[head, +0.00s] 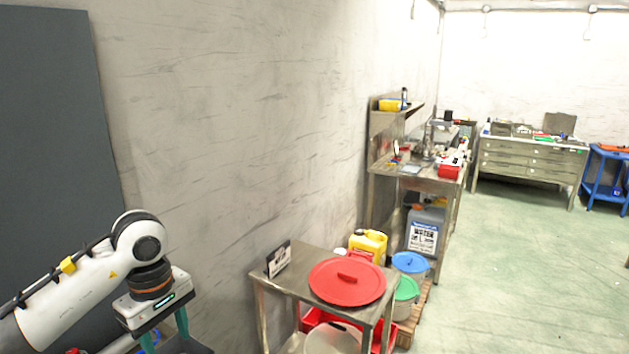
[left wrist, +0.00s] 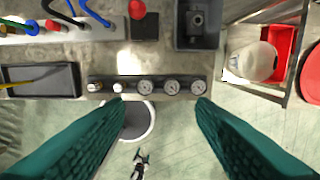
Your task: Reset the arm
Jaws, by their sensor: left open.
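My left arm comes in from the lower left of the head view, with its white and black wrist bent downward. My left gripper (head: 165,334) has two teal fingers pointing down, partly cut off by the lower edge. In the left wrist view the fingers of my left gripper (left wrist: 160,104) are wide apart with nothing between them. Below them lies a dark bar with several gauges (left wrist: 145,87) along a bench edge. My right arm and gripper are not in view.
A steel table (head: 303,287) with a red lid (head: 347,291) and small sign (head: 279,259) stands right of my left arm, against the wall. A dark panel (head: 60,110) is at left. The green floor at right is clear. A bucket (left wrist: 138,122) stands below the gauges.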

